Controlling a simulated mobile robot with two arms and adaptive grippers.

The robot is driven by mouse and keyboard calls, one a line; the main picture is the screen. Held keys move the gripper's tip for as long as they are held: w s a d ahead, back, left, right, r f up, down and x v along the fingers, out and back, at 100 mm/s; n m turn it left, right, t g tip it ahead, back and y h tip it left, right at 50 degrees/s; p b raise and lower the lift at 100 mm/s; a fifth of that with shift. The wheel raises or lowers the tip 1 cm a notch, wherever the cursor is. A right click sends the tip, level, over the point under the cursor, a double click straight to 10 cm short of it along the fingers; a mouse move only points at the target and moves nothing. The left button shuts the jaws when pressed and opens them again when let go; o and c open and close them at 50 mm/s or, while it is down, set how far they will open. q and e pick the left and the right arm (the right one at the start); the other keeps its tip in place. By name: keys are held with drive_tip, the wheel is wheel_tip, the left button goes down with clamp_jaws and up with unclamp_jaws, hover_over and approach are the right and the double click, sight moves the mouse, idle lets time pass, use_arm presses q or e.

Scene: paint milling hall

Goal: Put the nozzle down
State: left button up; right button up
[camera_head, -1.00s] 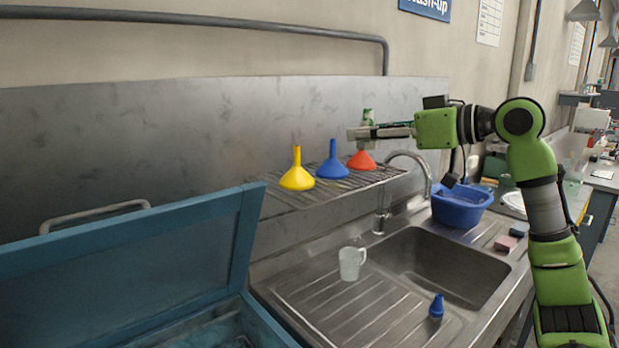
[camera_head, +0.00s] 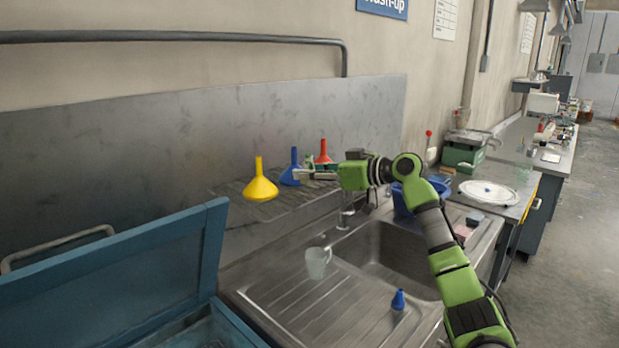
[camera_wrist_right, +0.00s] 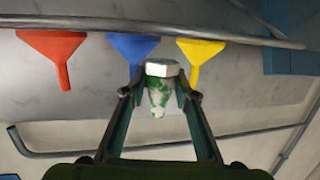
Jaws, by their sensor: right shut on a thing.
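My right gripper (camera_head: 304,174) is in front of the drying rack, beside the blue funnel (camera_head: 291,168). In the right wrist view the fingers (camera_wrist_right: 160,92) are closed on a small nozzle (camera_wrist_right: 158,97), green and white with a pale, wide base. Its narrow end points the same way as the funnel spouts, so it is held upright. I cannot make the nozzle out clearly in the head view. A small blue cone-shaped piece (camera_head: 398,301) stands on the drainboard (camera_head: 330,312) by the sink. My left gripper does not show.
A yellow funnel (camera_head: 260,187) and a red funnel (camera_head: 323,155) also stand on the wire rack (camera_head: 255,211). A clear cup (camera_head: 318,262) stands on the drainboard. A blue basin (camera_head: 402,202) is behind the sink (camera_head: 390,252). An open blue lid (camera_head: 110,275) fills the lower left.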

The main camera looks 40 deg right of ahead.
drive_tip(key=shift+s+f+p, duration=0.1)
drive_tip(key=shift+f+p, duration=0.4)
drive_tip(key=shift+f, duration=0.8)
drive_tip(key=shift+f, duration=0.15)
drive_tip(key=o, duration=1.1)
